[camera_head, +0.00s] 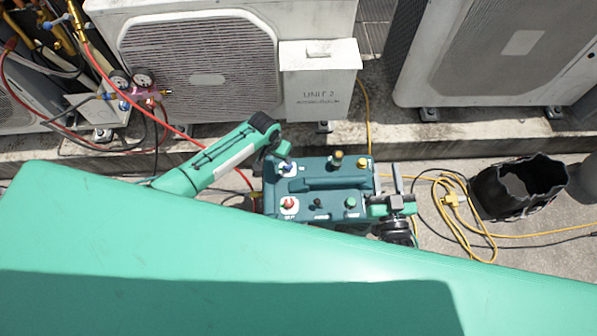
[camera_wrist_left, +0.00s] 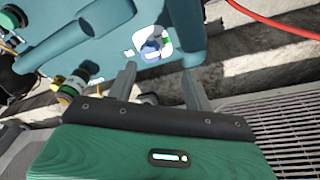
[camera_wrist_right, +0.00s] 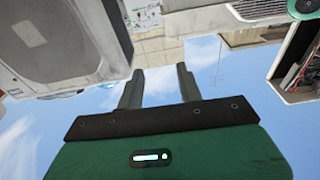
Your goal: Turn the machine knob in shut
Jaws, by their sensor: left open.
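The teal machine (camera_head: 318,184) stands on the ground with several coloured knobs on its top. A blue knob (camera_head: 287,167) on a white plate sits at its upper left; the plate's label is too small to read. In the left wrist view the blue knob (camera_wrist_left: 152,48) is just beyond the fingertips, roughly between them. My left gripper (camera_wrist_left: 161,77) is open and empty, with no clear contact with the knob. In the head view its fingers are mostly hidden by its own wrist. My right gripper (camera_head: 397,178) is open and empty, right of the machine, fingers raised.
The machine also has a red knob (camera_head: 289,203), a green knob (camera_head: 351,202) and a yellow knob (camera_head: 362,162). Condensers (camera_head: 200,65) stand behind. A gauge set (camera_head: 132,85) with hoses is at left. A black bucket (camera_head: 517,186) and yellow cable (camera_head: 460,222) lie right.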

